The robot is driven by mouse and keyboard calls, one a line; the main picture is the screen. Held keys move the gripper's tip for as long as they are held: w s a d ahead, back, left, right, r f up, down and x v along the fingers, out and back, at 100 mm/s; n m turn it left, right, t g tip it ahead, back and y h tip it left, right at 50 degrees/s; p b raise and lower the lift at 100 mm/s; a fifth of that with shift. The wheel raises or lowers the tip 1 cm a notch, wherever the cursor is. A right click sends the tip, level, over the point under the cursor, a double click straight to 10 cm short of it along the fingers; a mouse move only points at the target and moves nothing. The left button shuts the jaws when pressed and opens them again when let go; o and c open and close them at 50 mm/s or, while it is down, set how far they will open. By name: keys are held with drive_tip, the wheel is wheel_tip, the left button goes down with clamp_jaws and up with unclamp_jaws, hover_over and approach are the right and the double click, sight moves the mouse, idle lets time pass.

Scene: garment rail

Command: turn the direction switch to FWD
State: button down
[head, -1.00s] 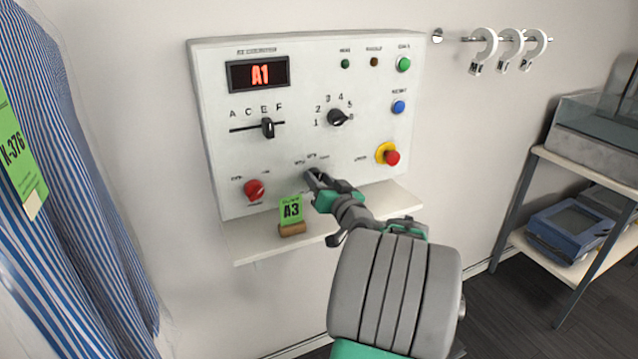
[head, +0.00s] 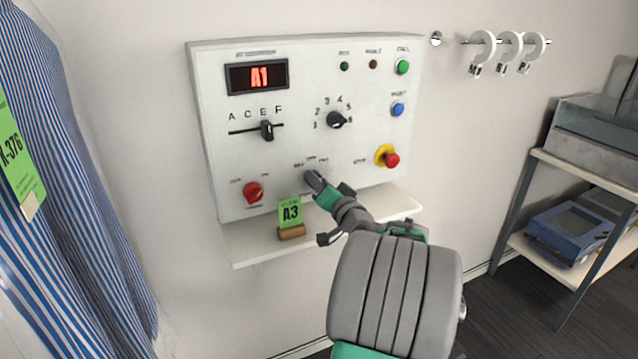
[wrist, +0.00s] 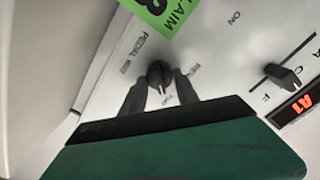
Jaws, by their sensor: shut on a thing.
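The direction switch is a small black knob (wrist: 160,73) on the white control panel (head: 225,110), low and near its middle in the head view. My gripper (wrist: 160,82) is shut on it, one dark finger on each side in the wrist view. In the head view my gripper (head: 314,182) covers most of the knob. A white pointer line on the knob points down the wrist picture, towards a small blurred label. The labels around it are too small to read surely in the head view.
A red knob (head: 253,192) sits left of the switch and a red emergency button (head: 391,159) to the right. A slider (head: 267,130) and numbered dial (head: 336,120) are above.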

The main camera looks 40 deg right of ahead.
drive_tip(key=c, duration=0.9)
unclamp_jaws()
drive_tip(key=shift+c, duration=0.2)
drive_tip(key=b+v, duration=0.1)
drive_tip(key=v, duration=0.6)
drive_tip(key=shift+s, duration=0.4)
drive_tip(key=shift+a, duration=0.15)
